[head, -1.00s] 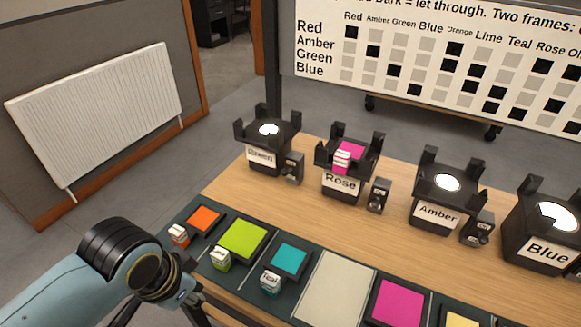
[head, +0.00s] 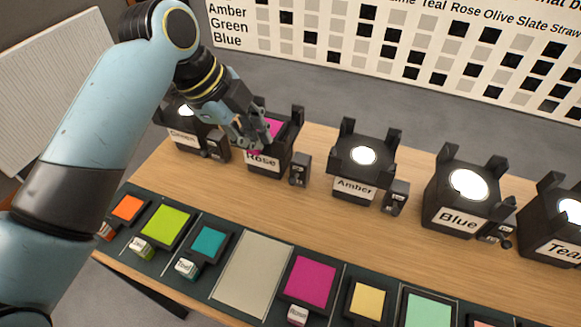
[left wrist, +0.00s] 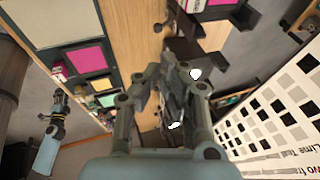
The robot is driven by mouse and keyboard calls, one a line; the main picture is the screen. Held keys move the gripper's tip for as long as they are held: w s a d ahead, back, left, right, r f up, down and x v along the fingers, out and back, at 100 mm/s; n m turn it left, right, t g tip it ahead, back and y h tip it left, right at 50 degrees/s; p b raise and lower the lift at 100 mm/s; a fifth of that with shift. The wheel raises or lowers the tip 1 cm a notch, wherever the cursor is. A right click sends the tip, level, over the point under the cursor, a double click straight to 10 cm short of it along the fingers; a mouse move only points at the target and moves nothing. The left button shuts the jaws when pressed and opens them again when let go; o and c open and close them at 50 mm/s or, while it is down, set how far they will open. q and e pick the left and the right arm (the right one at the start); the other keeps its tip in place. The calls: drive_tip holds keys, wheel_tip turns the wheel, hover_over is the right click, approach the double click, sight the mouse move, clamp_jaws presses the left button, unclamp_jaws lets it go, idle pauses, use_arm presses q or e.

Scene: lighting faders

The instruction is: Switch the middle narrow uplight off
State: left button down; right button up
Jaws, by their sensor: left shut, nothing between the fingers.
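Several black uplights stand in a row on the wooden table in the head view: Green (head: 184,138), Rose (head: 264,162), Amber (head: 353,189), Blue (head: 456,219) and Teal (head: 566,247). Green, Amber, Blue and Teal show bright white discs; Rose has a magenta gel (head: 277,127) on top. A small switch box stands right of each, such as Rose's (head: 300,170) and Amber's (head: 396,197). My left gripper (head: 258,138) is shut and empty, at the Rose uplight and partly covering it; contact is unclear. It also shows in the left wrist view (left wrist: 172,88). My right gripper (left wrist: 60,98) appears small there.
A dark tray strip along the table's front holds coloured gels, among them lime (head: 166,223), teal (head: 209,240) and magenta (head: 311,280). A white chart board (head: 400,50) stands behind. Bare wood (head: 250,205) lies between the uplights and the gels.

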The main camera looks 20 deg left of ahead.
sight(292, 178)
use_arm(q)
drive_tip(key=x, duration=1.2)
drive_tip(key=shift+w+d+f, duration=0.1)
drive_tip(key=shift+w+f, duration=0.05)
drive_tip(key=shift+f, duration=0.1)
drive_tip(key=shift+x, duration=0.75)
use_arm(e)
drive_tip(key=shift+w+d+f, duration=0.2)
drive_tip(key=shift+w+f, duration=0.05)
use_arm(q)
drive_tip(key=shift+f+b, duration=0.1)
drive_tip(key=shift+b, duration=0.2)
use_arm(e)
drive_tip(key=shift+a, duration=0.15)
